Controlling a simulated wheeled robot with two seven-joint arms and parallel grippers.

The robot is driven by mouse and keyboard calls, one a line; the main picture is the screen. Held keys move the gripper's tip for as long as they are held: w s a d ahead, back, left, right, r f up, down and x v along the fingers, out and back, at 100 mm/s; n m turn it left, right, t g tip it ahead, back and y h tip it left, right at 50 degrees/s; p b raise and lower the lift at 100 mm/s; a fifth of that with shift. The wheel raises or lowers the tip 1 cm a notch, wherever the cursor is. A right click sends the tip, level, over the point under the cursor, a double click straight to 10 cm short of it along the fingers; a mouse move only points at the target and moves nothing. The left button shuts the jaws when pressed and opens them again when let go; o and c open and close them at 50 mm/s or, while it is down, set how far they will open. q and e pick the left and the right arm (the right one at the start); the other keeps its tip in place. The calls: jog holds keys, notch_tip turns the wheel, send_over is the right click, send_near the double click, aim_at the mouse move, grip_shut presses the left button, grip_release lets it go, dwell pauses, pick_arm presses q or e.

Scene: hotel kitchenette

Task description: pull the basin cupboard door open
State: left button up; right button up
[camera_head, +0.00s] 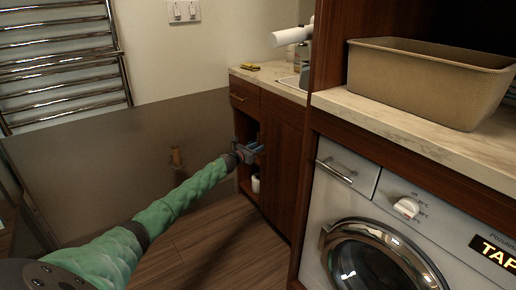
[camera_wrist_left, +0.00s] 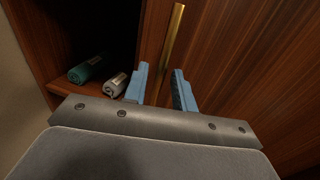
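The basin cupboard door (camera_head: 283,150) is a dark red-brown wood panel under the worktop. It looks flush with the cupboard front. Its brass bar handle (camera_wrist_left: 174,38) shows in the left wrist view, close to the panel's left edge. My left gripper (camera_head: 257,149) is at the cupboard front; its two blue fingers (camera_wrist_left: 161,72) are apart. My right gripper is out of view.
Left of the door is an open dark compartment with a teal roll (camera_wrist_left: 86,68) and a pale roll (camera_wrist_left: 115,85) on its shelf. A washing machine (camera_head: 395,215) and a beige basket (camera_head: 430,85) stand at the right. The wooden floor (camera_head: 215,245) in front is clear.

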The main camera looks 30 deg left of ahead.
pick_arm(q)
jog(key=shift+w+d, duration=0.15)
jog(key=shift+w, duration=0.55)
grip_shut()
